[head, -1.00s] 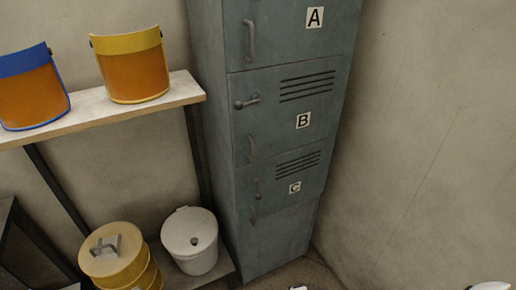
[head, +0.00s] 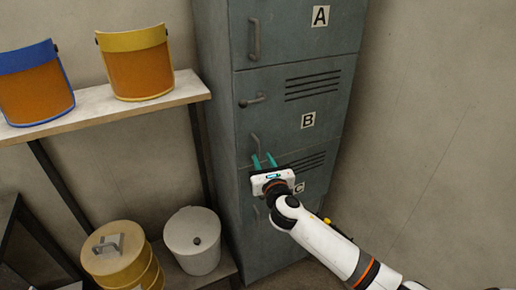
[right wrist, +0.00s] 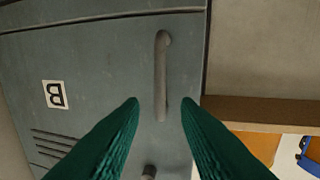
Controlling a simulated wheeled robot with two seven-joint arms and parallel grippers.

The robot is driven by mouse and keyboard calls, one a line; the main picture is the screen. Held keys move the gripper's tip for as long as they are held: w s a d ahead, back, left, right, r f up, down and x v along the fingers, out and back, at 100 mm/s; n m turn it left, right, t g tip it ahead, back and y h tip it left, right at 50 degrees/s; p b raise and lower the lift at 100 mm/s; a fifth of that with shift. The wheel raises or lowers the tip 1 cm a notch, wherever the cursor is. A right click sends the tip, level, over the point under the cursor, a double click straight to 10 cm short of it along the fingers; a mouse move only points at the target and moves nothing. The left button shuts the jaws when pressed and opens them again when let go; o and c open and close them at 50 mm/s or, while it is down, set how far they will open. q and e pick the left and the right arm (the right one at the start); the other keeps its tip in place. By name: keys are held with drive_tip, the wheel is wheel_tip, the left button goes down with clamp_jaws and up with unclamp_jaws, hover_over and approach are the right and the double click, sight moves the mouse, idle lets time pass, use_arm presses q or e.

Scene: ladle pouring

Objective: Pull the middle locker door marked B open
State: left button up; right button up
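The middle locker door marked B (head: 285,125) is shut flush in the grey-blue locker. Its upright bar handle (head: 254,143) is low on the door's left side, with a small lever latch (head: 250,100) above it. My right gripper (head: 263,160) is open and empty just in front of the handle's lower end. In the right wrist view door B (right wrist: 100,70) appears upside down. The handle (right wrist: 161,75) lies ahead between the two green fingers (right wrist: 160,108), not visibly touched. The latch (right wrist: 149,172) shows at the bottom edge. My left gripper is not in view.
Door A (head: 300,35) is above and door C (head: 312,180) below, partly hidden by my right arm. A shelf (head: 110,118) with two face shields stands left. A yellow drum (head: 122,262) and a white bin (head: 192,240) are below it. A wall closes the right side.

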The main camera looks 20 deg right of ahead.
sight(258, 150)
drive_tip(key=w, duration=0.4)
drive_tip(key=w+d, duration=0.1)
drive_tip(key=w, duration=0.1)
drive_tip(key=shift+c, duration=0.3)
clamp_jaws()
